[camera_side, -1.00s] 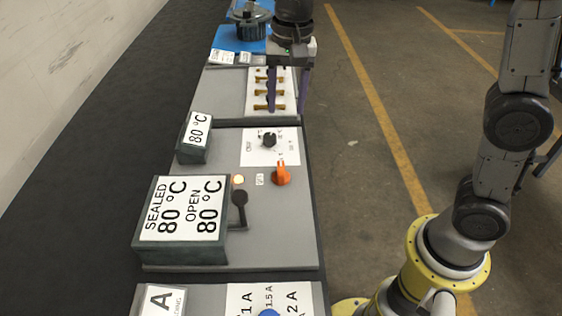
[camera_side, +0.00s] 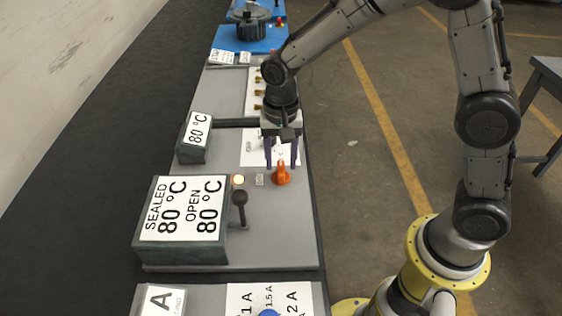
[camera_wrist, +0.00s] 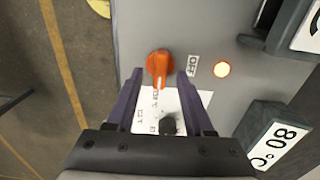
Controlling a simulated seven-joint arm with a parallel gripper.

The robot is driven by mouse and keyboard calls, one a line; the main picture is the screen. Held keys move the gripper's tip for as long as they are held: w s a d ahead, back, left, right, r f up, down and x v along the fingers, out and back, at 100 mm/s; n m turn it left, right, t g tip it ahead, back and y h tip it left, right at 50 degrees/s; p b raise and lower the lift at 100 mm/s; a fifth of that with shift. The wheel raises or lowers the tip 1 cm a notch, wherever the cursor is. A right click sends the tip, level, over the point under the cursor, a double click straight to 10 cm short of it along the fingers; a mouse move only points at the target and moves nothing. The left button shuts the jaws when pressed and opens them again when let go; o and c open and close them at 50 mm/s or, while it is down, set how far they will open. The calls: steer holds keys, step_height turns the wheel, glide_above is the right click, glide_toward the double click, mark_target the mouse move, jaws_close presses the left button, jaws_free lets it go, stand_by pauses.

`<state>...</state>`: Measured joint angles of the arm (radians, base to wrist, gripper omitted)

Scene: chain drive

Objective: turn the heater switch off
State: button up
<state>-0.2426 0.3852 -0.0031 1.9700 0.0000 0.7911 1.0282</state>
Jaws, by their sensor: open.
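The orange rotary knob (camera_side: 281,174) sits on the grey heater panel (camera_side: 285,235), beside a small OFF label (camera_side: 260,179). A lit round lamp (camera_side: 238,180) is left of the label. In the wrist view the orange knob (camera_wrist: 159,68) shows just ahead of the fingertips, with the OFF label (camera_wrist: 193,66) and glowing lamp (camera_wrist: 221,69) to its right. My gripper (camera_side: 282,165) is open above the panel, close to the knob's far side. In the wrist view my gripper (camera_wrist: 160,78) has its two purple fingers apart; I cannot tell whether they touch the knob.
A black knob (camera_wrist: 168,125) on a white dial card lies beneath my gripper. A black lever (camera_side: 239,203) stands near the SEALED/OPEN display box (camera_side: 180,215). A smaller 80 °C box (camera_side: 196,135) is at the left. Brass terminals (camera_side: 258,92) stand on the farther panel.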

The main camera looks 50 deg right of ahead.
steer(key=shift+f, duration=0.7)
jaws_close()
